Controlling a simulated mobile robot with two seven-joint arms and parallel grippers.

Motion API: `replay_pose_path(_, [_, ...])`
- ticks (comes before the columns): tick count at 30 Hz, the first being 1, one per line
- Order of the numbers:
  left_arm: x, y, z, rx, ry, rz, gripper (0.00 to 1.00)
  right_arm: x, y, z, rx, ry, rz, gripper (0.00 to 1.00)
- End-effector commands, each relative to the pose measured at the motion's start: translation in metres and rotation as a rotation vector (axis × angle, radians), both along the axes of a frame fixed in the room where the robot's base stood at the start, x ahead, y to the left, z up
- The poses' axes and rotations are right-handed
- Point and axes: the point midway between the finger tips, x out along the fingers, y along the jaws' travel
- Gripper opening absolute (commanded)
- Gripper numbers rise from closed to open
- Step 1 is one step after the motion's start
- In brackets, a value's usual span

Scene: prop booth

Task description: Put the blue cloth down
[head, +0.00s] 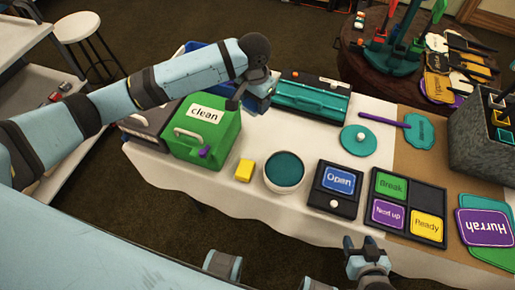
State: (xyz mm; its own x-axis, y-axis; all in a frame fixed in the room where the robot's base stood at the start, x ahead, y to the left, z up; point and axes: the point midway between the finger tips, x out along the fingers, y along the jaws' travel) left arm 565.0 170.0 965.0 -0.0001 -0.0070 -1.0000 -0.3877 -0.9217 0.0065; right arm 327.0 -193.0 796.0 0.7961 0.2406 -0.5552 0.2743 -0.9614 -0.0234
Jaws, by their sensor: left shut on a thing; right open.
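My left gripper (246,100) hangs above the white-covered table, between the green "clean" box and the teal case. It is shut on a small blue thing (262,92), which I take for the blue cloth; the hand hides much of it and its outline is hard to make out. It is held above the table, apart from the yellow block below. My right gripper (362,246) is open and empty at the table's front edge, below the "Open" sign box.
The green box (205,135), yellow block (244,170), white tub (285,172), "Open" box (336,188), sign tray (408,207) and teal case (311,96) crowd the table. A blue bin (193,48) stands behind. Some bare white cloth (240,205) shows along the front.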

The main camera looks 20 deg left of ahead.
Motion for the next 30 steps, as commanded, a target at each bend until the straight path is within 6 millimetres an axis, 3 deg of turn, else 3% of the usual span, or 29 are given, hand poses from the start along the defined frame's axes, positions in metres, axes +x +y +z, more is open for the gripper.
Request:
replay_pose_path(4, [0.008, -0.003, -0.002, 0.008, 0.0, -0.027, 0.3, 0.0, 0.0, -0.007, 0.0, -0.002, 0.001, 0.51])
replay_pose_path(7, [0.008, -0.003, -0.017, 0.009, 0.004, -0.029, 0.3, 0.001, 0.0, -0.005, 0.001, -0.005, 0.001, 0.51])
replay_pose_path(21, [0.008, -0.003, -0.135, 0.009, 0.003, -0.029, 0.3, 0.002, 0.001, -0.009, 0.005, -0.003, -0.001, 0.51])
replay_pose_path(30, [0.008, -0.003, -0.162, 0.008, 0.001, -0.029, 0.3, 0.002, 0.001, -0.01, 0.007, 0.0, -0.003, 0.51])
